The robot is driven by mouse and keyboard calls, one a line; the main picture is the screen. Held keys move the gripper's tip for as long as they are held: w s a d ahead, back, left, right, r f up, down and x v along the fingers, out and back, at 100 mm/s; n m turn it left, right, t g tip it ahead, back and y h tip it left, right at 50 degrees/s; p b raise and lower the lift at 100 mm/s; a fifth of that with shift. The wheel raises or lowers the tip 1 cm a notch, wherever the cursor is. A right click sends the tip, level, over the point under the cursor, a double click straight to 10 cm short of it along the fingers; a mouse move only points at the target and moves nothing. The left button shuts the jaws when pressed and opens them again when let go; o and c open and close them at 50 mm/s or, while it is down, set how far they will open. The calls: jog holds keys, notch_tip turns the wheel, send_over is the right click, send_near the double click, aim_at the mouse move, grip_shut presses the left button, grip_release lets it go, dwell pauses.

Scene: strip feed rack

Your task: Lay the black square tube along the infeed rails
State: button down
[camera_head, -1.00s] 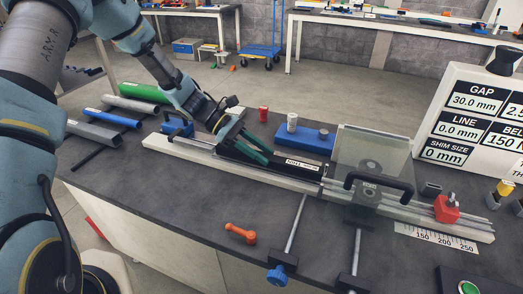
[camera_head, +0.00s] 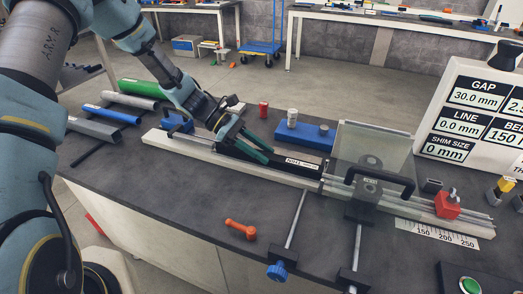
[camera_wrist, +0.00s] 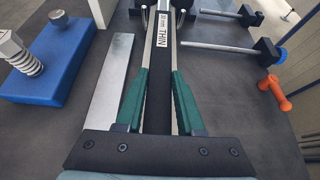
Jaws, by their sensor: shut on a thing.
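The black square tube (camera_head: 296,164) has a white label reading THIN and lies lengthwise in line with the infeed rails (camera_head: 190,146) on the long pale base. My gripper (camera_head: 266,157) is shut on it with green fingers. In the wrist view the tube (camera_wrist: 159,100) runs straight ahead between the fingertips (camera_wrist: 157,78), toward the feed block. Its far end is at the clear guard (camera_head: 345,150). I cannot tell whether its underside touches the rails, as the gripper hides part of it.
A black handle (camera_head: 385,182) arches over the feed block, and a red block (camera_head: 447,205) stands beyond. A blue block (camera_head: 305,135) with a post is behind the rails, an orange handle (camera_head: 240,229) in front. Other bars, green (camera_head: 140,88) and blue (camera_head: 110,114), lie at left.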

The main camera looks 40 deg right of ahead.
jog(key=shift+c, duration=2.2)
grip_release()
jog(key=b+v, duration=0.3)
jog(key=v, duration=0.7)
jog(key=shift+w+a+r, duration=0.15)
jog(key=shift+w+a, duration=0.05)
jog(key=shift+w, duration=0.15)
